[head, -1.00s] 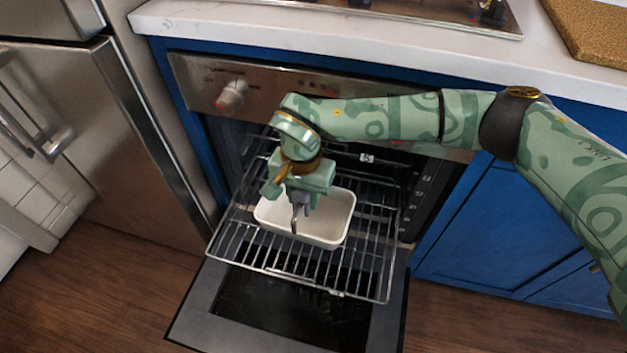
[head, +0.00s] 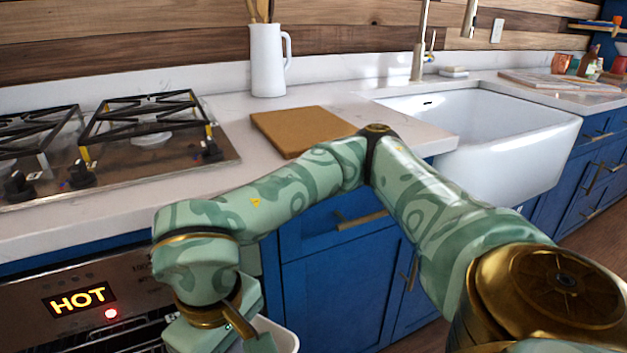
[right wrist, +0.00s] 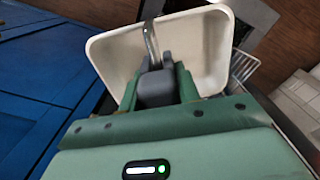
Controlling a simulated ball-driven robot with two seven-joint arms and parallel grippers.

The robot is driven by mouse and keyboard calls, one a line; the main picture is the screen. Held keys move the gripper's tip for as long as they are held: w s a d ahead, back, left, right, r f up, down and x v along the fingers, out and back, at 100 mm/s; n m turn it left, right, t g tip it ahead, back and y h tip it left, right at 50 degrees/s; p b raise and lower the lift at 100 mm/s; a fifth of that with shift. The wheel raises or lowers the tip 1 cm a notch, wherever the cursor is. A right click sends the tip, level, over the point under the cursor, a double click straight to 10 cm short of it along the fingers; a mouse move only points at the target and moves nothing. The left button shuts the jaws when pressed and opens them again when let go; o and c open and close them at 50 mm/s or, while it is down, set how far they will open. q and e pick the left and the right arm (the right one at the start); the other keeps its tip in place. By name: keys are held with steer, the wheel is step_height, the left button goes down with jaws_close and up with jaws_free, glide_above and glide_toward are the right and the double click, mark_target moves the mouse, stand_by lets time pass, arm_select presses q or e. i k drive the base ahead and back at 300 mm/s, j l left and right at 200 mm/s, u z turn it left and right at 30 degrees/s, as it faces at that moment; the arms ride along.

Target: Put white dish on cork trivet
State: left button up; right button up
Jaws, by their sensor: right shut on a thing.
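The white dish (head: 285,338) shows only as a corner at the bottom edge of the head view, beside my right wrist. In the right wrist view, the hollow white dish (right wrist: 198,48) fills the top middle. My right gripper (right wrist: 153,62) is shut on its near wall; its fingertips are partly hidden. The cork trivet (head: 305,130), a flat brown square, lies on the white counter right of the stove, with its top bare. My right arm passes in front of its near right corner. My left gripper is not in view.
The oven (head: 80,305) below the stove (head: 120,140) has a lit HOT sign. Part of a wire rack (right wrist: 243,66) shows beside the dish. A white pitcher (head: 268,62) with utensils stands behind the trivet. A white sink (head: 490,130) is to the right.

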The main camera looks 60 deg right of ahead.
mark_target(329, 131)
steer(key=k+l, duration=0.2)
steer(key=l, duration=0.2)
steer(key=k+l, duration=0.15)
steer(key=l, duration=0.2)
steer(key=k+l, duration=0.2)
steer(key=l, duration=0.2)
steer(key=k+l, duration=0.2)
steer(key=l, duration=0.2)
steer(key=k+l, duration=0.15)
steer(key=l, duration=0.25)
